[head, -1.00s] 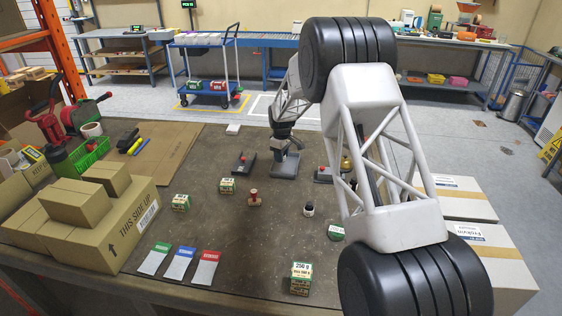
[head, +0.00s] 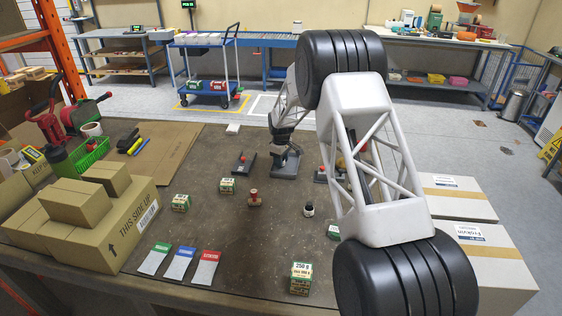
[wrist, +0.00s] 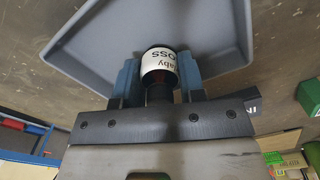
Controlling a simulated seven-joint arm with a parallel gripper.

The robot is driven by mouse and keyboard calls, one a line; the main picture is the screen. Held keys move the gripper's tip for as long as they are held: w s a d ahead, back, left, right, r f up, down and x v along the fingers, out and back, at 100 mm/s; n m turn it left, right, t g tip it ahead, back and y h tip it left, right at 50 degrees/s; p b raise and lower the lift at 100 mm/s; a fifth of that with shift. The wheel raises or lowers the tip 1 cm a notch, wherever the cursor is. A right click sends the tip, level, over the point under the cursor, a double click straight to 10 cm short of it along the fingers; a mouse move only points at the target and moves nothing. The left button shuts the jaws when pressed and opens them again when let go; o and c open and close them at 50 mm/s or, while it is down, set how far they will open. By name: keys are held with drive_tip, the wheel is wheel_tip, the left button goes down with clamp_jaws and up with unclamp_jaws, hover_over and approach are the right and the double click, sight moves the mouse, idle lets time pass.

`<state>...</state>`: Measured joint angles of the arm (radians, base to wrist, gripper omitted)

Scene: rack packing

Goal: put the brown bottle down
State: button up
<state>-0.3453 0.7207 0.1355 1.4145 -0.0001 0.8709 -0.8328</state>
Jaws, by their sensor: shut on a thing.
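My gripper (wrist: 159,78) is shut on the brown bottle (wrist: 158,62), with one blue finger on each side of it. The bottle's white label with black lettering faces the wrist camera, and its dark end points back toward the gripper. Its far end is hidden, so I cannot tell whether it touches anything. A grey tray (wrist: 92,45) with raised edges lies beyond the bottle in the wrist view. In the head view the end of my arm is small and dark, near a grey base on the mat, and the bottle cannot be made out there.
A small dark bottle (head: 308,210) stands on the brown mat (head: 245,260). A red-topped stamp (head: 254,198) and small green-and-tan boxes (head: 227,185) stand nearby. Cartons (head: 98,222) fill the left, and white boxes (head: 470,205) the right. The front middle is fairly clear.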

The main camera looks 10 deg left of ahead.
drive_tip(key=shift+f, duration=0.15)
drive_tip(key=o, duration=0.6)
drive_tip(key=shift+f, duration=0.1)
drive_tip(key=shift+o, duration=0.2)
wheel_tip(320, 180, up, 12)
drive_tip(key=shift+r, duration=0.2)
idle(0.4)
idle(0.6)
